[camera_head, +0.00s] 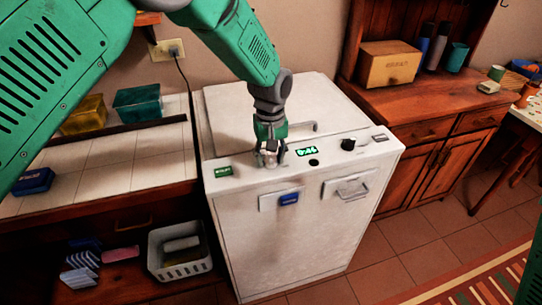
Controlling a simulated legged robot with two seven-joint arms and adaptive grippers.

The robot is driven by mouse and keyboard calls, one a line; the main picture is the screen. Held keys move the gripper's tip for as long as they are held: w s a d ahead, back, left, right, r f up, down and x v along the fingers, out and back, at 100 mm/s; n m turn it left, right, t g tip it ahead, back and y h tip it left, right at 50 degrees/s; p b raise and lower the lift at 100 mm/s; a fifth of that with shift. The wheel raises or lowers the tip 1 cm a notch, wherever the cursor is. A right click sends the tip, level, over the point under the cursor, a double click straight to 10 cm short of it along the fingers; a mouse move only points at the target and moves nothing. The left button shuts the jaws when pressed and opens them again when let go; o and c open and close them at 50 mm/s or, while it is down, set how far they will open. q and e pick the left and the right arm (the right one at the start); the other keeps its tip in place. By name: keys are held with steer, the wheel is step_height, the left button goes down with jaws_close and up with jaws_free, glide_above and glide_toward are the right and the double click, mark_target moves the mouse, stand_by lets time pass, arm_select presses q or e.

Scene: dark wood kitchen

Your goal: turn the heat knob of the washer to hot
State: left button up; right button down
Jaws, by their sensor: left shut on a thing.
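The washer (290,240) is a white top-loading machine in the middle, with a control panel along its front top edge. My left gripper (270,160) reaches down from above onto the left part of this panel. Its fingers are shut on a small light knob, which they mostly hide, so its pointer and setting cannot be read. A black knob (348,144) stands free further right on the panel. A display with green digits (306,151) lies between the gripper and the black knob. My right gripper is not in view.
A tiled counter (110,160) with bins adjoins the washer on the left, above a white basket (180,268). A wooden cabinet (430,160) stands on the right. Tiled floor is clear before the washer.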

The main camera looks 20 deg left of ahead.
arm_select(q)
steer(key=m, duration=0.1)
steer(key=m+p, duration=0.1)
steer(key=shift+w+r+m, duration=0.15)
steer(key=shift+m, duration=0.15)
steer(key=m+p, duration=0.1)
steer(key=m, duration=0.1)
steer(key=shift+m, duration=0.3)
steer(key=m+p, duration=0.1)
steer(key=m, duration=0.2)
steer(key=shift+w+m, duration=0.1)
steer(key=shift+m, duration=0.2)
steer(key=m+p, duration=0.1)
steer(key=m, duration=0.2)
steer(key=shift+m, duration=0.4)
steer(key=m, duration=1)
steer(key=shift+m+p, duration=0.4)
